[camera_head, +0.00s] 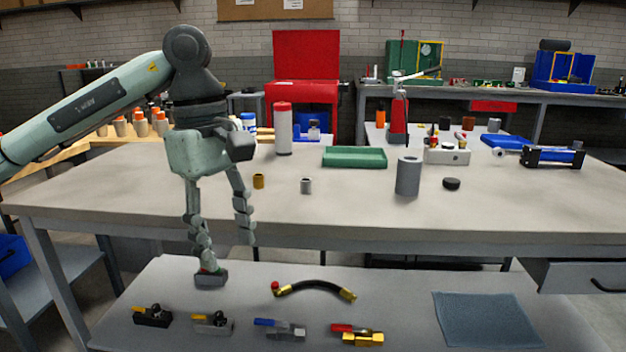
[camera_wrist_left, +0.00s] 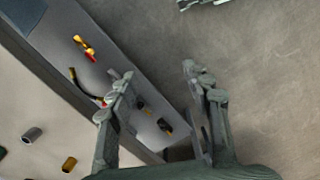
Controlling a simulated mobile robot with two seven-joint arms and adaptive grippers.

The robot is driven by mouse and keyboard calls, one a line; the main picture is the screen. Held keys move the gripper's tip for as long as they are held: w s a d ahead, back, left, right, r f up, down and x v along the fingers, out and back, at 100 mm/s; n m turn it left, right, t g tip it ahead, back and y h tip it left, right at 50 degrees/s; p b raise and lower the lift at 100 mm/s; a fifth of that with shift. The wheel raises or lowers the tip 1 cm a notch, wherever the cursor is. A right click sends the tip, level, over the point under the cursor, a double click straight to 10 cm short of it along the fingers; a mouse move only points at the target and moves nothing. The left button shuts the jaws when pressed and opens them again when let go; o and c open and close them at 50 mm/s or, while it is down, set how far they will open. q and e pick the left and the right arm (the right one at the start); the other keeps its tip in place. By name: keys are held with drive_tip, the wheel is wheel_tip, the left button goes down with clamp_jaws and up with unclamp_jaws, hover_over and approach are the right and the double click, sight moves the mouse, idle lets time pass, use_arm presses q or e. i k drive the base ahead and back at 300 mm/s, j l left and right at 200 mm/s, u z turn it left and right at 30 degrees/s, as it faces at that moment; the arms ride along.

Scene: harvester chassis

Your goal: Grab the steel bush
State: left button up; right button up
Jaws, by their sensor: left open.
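The steel bush (camera_head: 306,185), a small grey hollow cylinder, stands upright on the workbench, right of a similar brass bush (camera_head: 258,181). In the left wrist view the steel bush (camera_wrist_left: 32,134) is at the lower left, with the brass bush (camera_wrist_left: 69,163) beside it. My left gripper (camera_head: 226,256) is open and empty, pointing down in front of the bench edge, to the left of and nearer than the steel bush. Its spread fingers also show in the left wrist view (camera_wrist_left: 158,80), well apart from both bushes. My right gripper is not in view.
The workbench (camera_head: 350,215) also holds a large grey cylinder (camera_head: 408,176), a black ring (camera_head: 451,183), a green tray (camera_head: 354,157) and a red-capped white canister (camera_head: 283,130). A lower shelf (camera_head: 390,295) carries several valves, a hose (camera_head: 315,287) and a blue cloth (camera_head: 486,319).

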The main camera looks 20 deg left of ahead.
sight(306, 183)
drive_tip(key=i, duration=1.25)
